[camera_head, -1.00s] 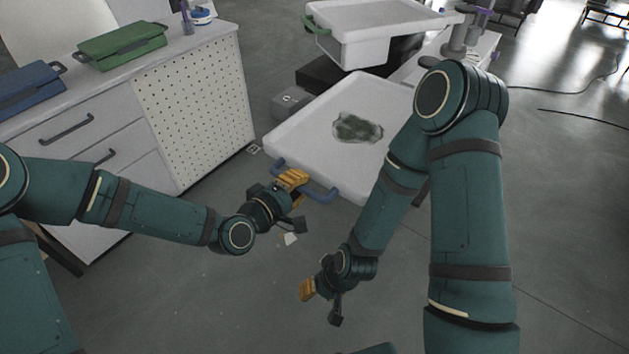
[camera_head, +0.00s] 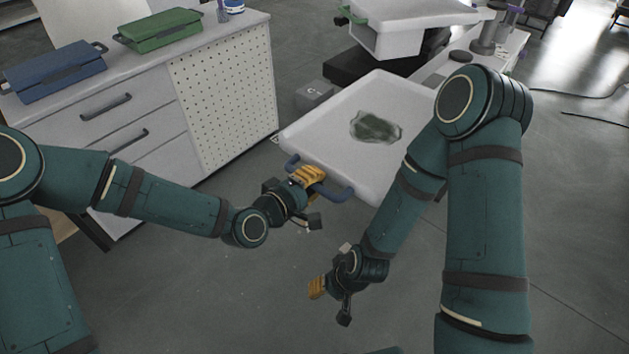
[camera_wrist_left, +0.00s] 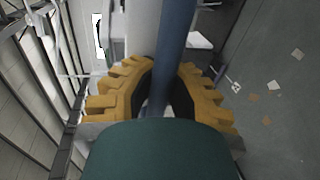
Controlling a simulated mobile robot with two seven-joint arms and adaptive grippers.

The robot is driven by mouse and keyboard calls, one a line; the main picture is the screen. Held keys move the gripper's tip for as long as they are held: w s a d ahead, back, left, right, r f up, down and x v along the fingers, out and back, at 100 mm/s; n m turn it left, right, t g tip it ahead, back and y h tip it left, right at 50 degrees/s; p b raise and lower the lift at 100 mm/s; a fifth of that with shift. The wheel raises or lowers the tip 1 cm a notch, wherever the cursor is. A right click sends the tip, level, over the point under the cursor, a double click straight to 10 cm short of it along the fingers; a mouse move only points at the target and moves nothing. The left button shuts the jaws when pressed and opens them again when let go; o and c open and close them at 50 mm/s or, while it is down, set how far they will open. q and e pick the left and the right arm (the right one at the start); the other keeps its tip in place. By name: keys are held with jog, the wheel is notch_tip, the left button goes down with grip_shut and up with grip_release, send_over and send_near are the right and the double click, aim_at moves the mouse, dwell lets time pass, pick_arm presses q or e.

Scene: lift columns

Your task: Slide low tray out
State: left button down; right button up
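The low tray (camera_head: 330,133) is a wide, shallow white tray with a blue handle (camera_head: 338,194) on its near edge and a dark green patch (camera_head: 375,127) on its surface. It sticks out below a higher white tray. My left gripper (camera_head: 308,175) is at the left part of the blue handle. In the left wrist view the blue handle bar (camera_wrist_left: 172,50) runs between the two yellow finger pads, which close around it. My right gripper (camera_head: 316,288) hangs low in front of the tray, away from it; its finger opening cannot be made out.
A higher white tray (camera_head: 410,35) with a green handle stands behind. A white cabinet (camera_head: 150,100) with a perforated side, a green case (camera_head: 160,30) and a blue case (camera_head: 55,72) stands at left. Small scraps lie on the floor. The floor in front is open.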

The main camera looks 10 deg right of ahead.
pick_arm(q)
jog(key=shift+r, duration=0.1)
jog(key=c, duration=0.9)
grip_release()
jog(key=shift+s+a, duration=0.15)
jog(key=shift+a, duration=0.05)
jog(key=shift+d, duration=0.1)
jog(key=v, duration=0.7)
jog(key=shift+a, duration=0.25)
jog(key=shift+s, duration=0.1)
